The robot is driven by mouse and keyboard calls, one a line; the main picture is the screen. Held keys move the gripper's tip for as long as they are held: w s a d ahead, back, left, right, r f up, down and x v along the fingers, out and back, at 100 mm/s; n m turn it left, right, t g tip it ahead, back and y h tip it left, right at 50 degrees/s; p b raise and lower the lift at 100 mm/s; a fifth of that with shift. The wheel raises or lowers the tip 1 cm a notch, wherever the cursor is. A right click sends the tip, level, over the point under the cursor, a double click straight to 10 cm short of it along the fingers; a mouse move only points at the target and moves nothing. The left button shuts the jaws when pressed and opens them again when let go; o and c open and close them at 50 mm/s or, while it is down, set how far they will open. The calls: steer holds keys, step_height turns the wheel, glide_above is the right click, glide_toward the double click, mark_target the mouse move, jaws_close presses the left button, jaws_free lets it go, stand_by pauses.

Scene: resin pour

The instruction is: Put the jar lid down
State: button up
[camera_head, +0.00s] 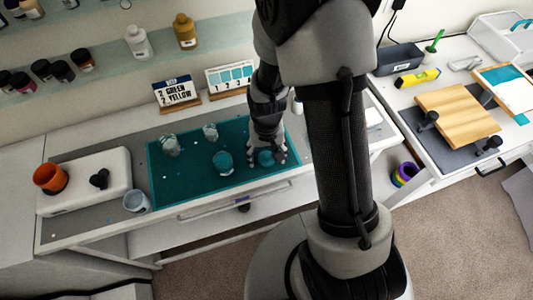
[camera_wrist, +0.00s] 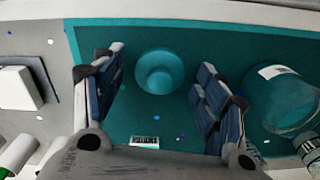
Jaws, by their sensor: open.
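The jar lid, a round teal cup-like piece, sits on the teal mat (camera_head: 185,190). It shows in the wrist view (camera_wrist: 160,72) between the two spread fingers, with a gap on each side. In the head view the lid (camera_head: 265,159) is just below my fingertips. My gripper (camera_head: 267,150) is open around it, and it also shows in the wrist view (camera_wrist: 160,95). A clear jar with teal contents (camera_head: 222,164) stands left of the lid in the head view; in the wrist view the jar (camera_wrist: 285,98) is at the right edge.
Two clear cups (camera_head: 170,145) (camera_head: 210,132) stand at the mat's back. A white slab (camera_head: 88,181) with an orange cup (camera_head: 50,178) is at the left, beside a pale cup (camera_head: 136,201). Label cards (camera_head: 177,92) stand behind. A white block (camera_wrist: 18,88) shows in the wrist view.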

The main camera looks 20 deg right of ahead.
step_height(320, 180, up, 13)
steer(key=p, duration=0.4)
step_height(320, 180, up, 11)
steer(key=n+t, duration=0.1)
steer(key=t, duration=0.1)
glide_above(266, 155)
steer(key=s, duration=0.4)
steer(key=s+r+n+t, duration=0.1)
steer(key=s+r+t, duration=0.1)
steer(key=s+r, duration=0.7)
steer(key=shift+s+t, duration=0.3)
steer(key=shift+s, duration=0.75)
steer(key=shift+d+r, duration=0.1)
